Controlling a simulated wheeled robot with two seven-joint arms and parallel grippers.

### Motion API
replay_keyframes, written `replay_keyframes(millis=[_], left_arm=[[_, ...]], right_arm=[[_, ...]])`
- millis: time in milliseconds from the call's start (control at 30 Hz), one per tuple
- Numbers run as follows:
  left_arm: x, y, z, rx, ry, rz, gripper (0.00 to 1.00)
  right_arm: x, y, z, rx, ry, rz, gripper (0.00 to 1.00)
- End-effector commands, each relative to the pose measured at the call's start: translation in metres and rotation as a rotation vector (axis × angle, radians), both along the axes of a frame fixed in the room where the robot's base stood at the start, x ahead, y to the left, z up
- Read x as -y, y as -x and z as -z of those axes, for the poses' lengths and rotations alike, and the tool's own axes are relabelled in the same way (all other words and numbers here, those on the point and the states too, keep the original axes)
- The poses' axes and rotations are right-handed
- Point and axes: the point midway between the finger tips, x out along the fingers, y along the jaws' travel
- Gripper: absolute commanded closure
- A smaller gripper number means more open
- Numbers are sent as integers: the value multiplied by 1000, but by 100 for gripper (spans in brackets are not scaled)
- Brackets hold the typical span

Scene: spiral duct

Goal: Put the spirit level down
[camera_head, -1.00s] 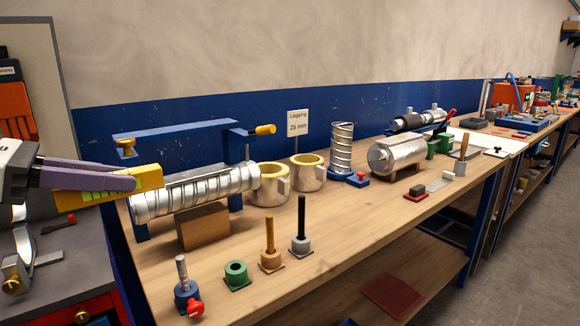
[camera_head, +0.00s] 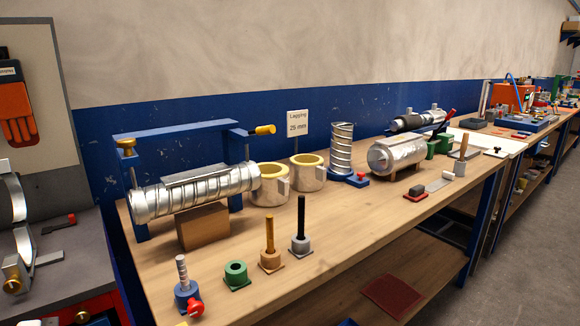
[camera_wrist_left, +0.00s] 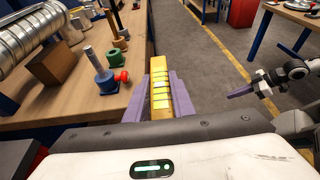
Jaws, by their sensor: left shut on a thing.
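The yellow spirit level (camera_wrist_left: 158,75) is held between the two purple fingers of my left gripper (camera_wrist_left: 159,93) in the left wrist view. It points away from the wrist, along the front edge of the wooden workbench (camera_wrist_left: 105,105); its height against the top is unclear. In the head view my left gripper is out of sight, and only a small yellow tip, probably the level, shows at the bottom edge. My right gripper (camera_wrist_left: 250,90) shows at the right of the left wrist view, apart from the level; its finger gap is unclear.
A spiral duct (camera_head: 195,192) lies on a brown block (camera_head: 202,226) under a blue frame (camera_head: 180,129). Near the front edge stand a blue holder with a red knob (camera_head: 188,298), a green ring (camera_head: 236,274) and two posts. Bare wood lies right of the posts.

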Motion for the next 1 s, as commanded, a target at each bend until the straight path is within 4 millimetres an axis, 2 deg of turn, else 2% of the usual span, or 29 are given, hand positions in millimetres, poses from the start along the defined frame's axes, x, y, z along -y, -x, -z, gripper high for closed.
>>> replay_keyframes(millis=[133,233,800,867,1000], left_arm=[[8,17,29,-5,5,0,100],[6,13,23,9,5,-1,100],[6,13,23,5,5,-1,100],[6,14,29,1,3,1,100],[7,23,60,-10,2,5,100]], right_arm=[[0,0,0,0,0,0,100],[0,0,0,0,0,0,100],[0,0,0,1,-1,1,100],[0,0,0,1,-1,1,100],[0,0,0,1,-1,1,100]])
